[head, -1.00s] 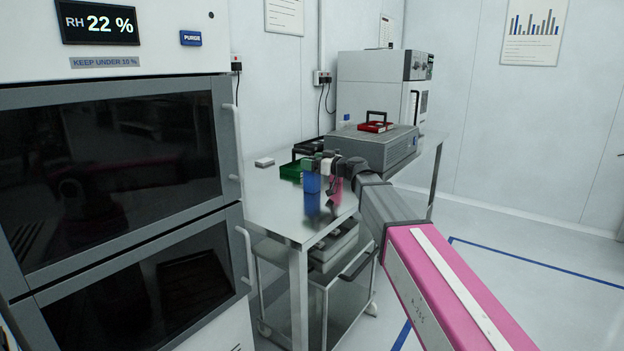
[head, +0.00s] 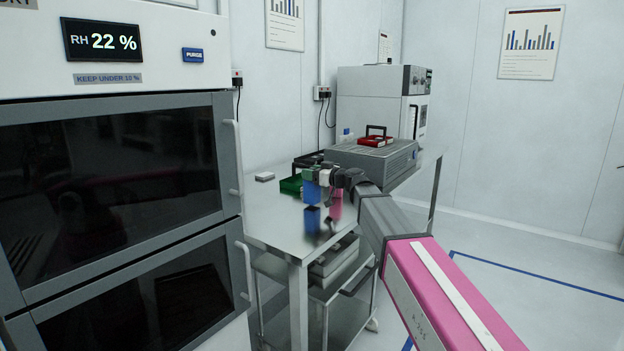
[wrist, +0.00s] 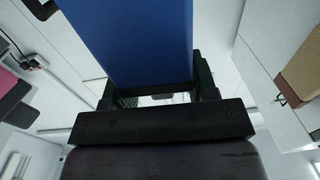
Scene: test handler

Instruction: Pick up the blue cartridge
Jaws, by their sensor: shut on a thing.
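The blue cartridge (head: 312,193) shows in the head view at the near part of the steel table, below my gripper (head: 318,175). Its blue reflection shows on the shiny tabletop under it. In the wrist view the blue cartridge (wrist: 135,40) fills the upper middle, between the two dark fingers of my gripper (wrist: 152,95). My gripper is shut on it. The cartridge's far end runs out of the wrist view. I cannot tell exactly how far it is from the tabletop.
A dry cabinet (head: 231,190) stands close at left. A cart (head: 335,285) is under the table.

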